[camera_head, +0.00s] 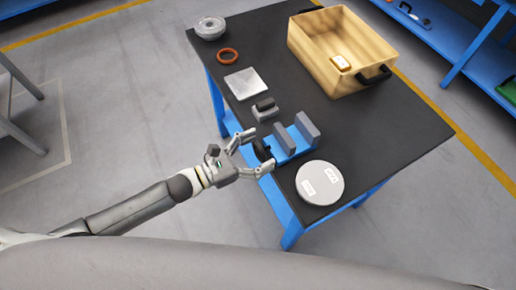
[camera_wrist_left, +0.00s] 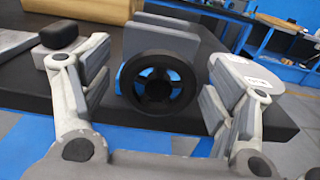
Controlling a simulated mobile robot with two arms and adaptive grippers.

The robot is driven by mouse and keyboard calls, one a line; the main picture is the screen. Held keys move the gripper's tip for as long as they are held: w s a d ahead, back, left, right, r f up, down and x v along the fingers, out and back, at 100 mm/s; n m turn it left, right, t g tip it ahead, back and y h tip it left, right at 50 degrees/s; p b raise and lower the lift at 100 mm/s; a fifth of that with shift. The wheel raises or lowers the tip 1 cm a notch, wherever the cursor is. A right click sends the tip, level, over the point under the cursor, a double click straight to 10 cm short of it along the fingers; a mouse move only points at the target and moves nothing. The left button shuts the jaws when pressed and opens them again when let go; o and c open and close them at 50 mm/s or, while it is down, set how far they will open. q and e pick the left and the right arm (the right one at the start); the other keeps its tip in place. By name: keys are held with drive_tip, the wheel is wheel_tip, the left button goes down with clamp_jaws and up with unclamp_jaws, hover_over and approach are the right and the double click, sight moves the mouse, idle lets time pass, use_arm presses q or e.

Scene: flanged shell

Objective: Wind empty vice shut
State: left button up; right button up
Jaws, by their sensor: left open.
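The vice (camera_head: 292,142) has a blue base and two grey jaws with a gap between them. Nothing shows in that gap. It sits at the near left edge of the dark table. Its black handwheel (camera_head: 262,149) faces my left gripper. My left gripper (camera_head: 256,152) is open, with one finger to each side of the handwheel. In the left wrist view the handwheel (camera_wrist_left: 158,84) is centred between the spread fingers (camera_wrist_left: 152,90), and a grey jaw (camera_wrist_left: 155,38) stands behind it. I cannot tell whether the fingers touch the wheel. My right gripper is not in view.
A grey block with a black top (camera_head: 265,109) stands close to the left finger. A round grey lid (camera_head: 320,183) with labels lies on the other side. A metal plate (camera_head: 245,83), orange ring (camera_head: 228,56), flanged part (camera_head: 210,28) and wooden crate (camera_head: 356,75) are farther back.

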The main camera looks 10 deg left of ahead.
use_arm(q)
drive_tip(key=shift+c, duration=0.2)
drive_tip(key=c, duration=1)
drive_tip(key=shift+n, duration=0.3)
drive_tip(key=shift+w+a+n, duration=0.1)
drive_tip(key=shift+n, duration=1.1)
drive_tip(key=shift+w+n+b, duration=0.1)
drive_tip(key=shift+n+b, duration=0.2)
drive_tip(key=shift+n, duration=1.6)
drive_tip(key=shift+a, duration=0.1)
drive_tip(key=o, duration=1)
